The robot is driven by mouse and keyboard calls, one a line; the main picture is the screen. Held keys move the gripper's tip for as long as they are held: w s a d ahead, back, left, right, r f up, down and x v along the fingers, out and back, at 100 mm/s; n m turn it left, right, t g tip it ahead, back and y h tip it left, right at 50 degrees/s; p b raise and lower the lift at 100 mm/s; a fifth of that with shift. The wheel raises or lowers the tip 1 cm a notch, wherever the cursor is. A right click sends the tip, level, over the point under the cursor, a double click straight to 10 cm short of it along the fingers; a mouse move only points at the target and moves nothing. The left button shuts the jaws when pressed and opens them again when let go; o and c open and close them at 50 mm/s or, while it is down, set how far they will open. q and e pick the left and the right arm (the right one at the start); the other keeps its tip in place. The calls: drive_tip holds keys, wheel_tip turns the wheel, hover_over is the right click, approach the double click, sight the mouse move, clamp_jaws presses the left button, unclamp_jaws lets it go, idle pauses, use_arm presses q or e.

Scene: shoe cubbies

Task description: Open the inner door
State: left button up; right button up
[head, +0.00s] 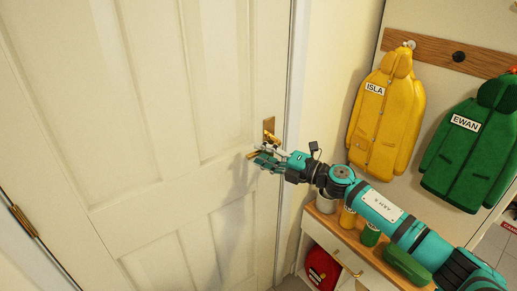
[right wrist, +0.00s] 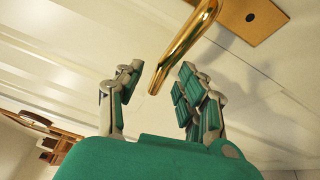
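The inner door (head: 135,130) is a white panelled door that fills the left and middle of the head view. It stands shut against its frame at the right, as far as I can see. Its brass lever handle sits on a brass plate (head: 269,124) near the door's right edge. My right gripper (head: 262,158) is at the handle. In the right wrist view the brass handle (right wrist: 185,48) reaches down between the two open fingers of my right gripper (right wrist: 155,95). The fingers look apart from the lever. My left gripper is not in view.
A yellow coat (head: 385,115) labelled ISLA and a green coat (head: 475,140) labelled EWAN hang on a wooden rail right of the door. Below them a white cubby unit with a wooden top (head: 395,272) holds small cups and a green case (head: 407,266). A red item (head: 322,268) is inside.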

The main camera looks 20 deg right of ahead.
drive_tip(key=shift+x, duration=0.95)
drive_tip(key=shift+c, duration=0.2)
clamp_jaws()
